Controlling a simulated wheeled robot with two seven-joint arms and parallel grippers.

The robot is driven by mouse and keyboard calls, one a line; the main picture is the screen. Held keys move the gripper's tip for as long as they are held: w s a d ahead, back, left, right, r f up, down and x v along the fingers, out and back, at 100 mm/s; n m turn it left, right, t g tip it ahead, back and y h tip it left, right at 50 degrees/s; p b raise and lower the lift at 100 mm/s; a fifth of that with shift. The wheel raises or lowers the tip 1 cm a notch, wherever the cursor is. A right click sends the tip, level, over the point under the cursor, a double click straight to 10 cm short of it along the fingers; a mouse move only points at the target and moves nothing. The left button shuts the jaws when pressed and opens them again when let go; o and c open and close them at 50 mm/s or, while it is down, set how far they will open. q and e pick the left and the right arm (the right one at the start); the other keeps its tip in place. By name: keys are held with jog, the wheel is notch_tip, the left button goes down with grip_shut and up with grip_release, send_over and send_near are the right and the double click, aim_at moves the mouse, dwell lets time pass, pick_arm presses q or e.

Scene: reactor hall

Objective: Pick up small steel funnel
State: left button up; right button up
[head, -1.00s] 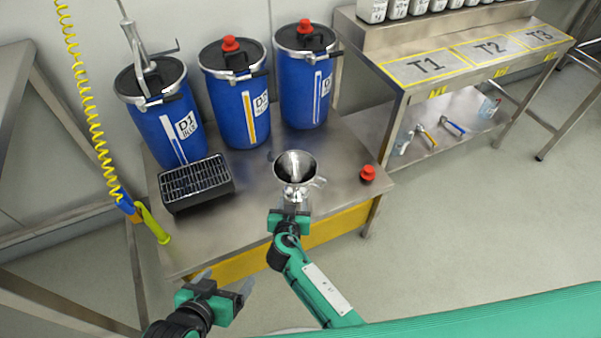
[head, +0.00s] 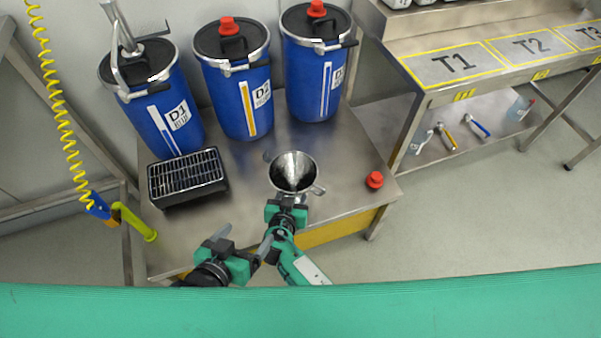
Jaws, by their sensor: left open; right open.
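The small steel funnel (head: 291,173) stands mouth up near the front of the steel table, with a handle on its right side. My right gripper (head: 287,203) is open at the near side of the funnel, its fingers largely hidden by its own body and wrist. I cannot tell whether it touches the funnel. My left gripper (head: 245,243) is open and empty over the table's front edge, to the left of and nearer than the right one.
Blue drums (head: 171,128), (head: 244,107) and (head: 309,84) stand at the table's back. A black grated tray (head: 187,178) is left of the funnel, a red cap (head: 375,180) right. A bench (head: 440,95) stands at right. A yellow coiled hose (head: 60,130) hangs at left.

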jog(key=shift+w, duration=0.15)
grip_shut()
dwell(1.4)
